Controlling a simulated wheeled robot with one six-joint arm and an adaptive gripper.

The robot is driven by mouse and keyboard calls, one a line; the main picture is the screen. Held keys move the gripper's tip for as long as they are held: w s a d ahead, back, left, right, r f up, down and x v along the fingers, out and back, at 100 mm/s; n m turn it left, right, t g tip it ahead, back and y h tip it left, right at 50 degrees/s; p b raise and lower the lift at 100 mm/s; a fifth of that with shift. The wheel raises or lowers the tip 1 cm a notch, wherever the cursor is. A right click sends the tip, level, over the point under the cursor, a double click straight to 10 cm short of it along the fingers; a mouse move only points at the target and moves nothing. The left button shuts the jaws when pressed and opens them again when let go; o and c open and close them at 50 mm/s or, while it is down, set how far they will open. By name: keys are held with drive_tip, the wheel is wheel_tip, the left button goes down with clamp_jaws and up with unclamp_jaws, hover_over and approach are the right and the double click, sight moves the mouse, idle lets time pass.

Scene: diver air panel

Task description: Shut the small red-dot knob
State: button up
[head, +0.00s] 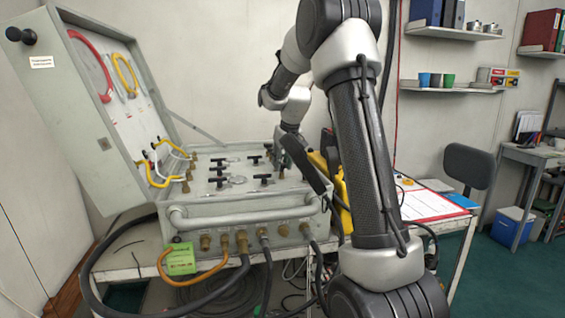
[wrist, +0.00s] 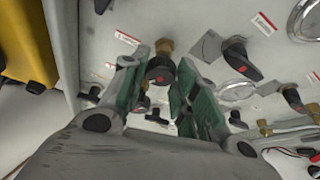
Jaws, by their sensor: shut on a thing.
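The small black knob with a red dot (wrist: 159,75) sits on a brass stem on the panel (wrist: 205,22), upper middle of the wrist view. My gripper (wrist: 163,62) has its two green-padded fingers on either side of this knob and is shut on it. The knob's flanks are partly covered by the fingers. In the head view the air panel (head: 237,200) lies in an open grey case, and my arm hides the held knob and most of its surroundings.
Other black handles with red marks stand close by, one (wrist: 241,58) to the right and several below. Round gauges (wrist: 305,20) are at the right. A yellow object (wrist: 28,45) is beyond the panel's left edge. The case's open lid (head: 60,110) stands at left in the head view.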

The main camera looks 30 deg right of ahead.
drive_tip(key=m+h, duration=0.1)
drive_tip(key=m, duration=0.1)
drive_tip(key=m+h, duration=0.1)
drive_tip(key=m, duration=0.2)
drive_tip(key=shift+a+m+g, duration=0.15)
drive_tip(key=shift+m+g, duration=0.15)
drive_tip(key=shift+g, duration=0.1)
drive_tip(key=m+h, duration=0.1)
drive_tip(key=m, duration=0.2)
drive_tip(key=m+g, duration=0.1)
drive_tip(key=m, duration=0.1)
drive_tip(key=shift+w+m+h, duration=0.15)
drive_tip(key=shift+m+h, duration=0.25)
drive_tip(key=shift+g, duration=0.3)
drive_tip(key=o, duration=1)
drive_tip(key=v, duration=1.2)
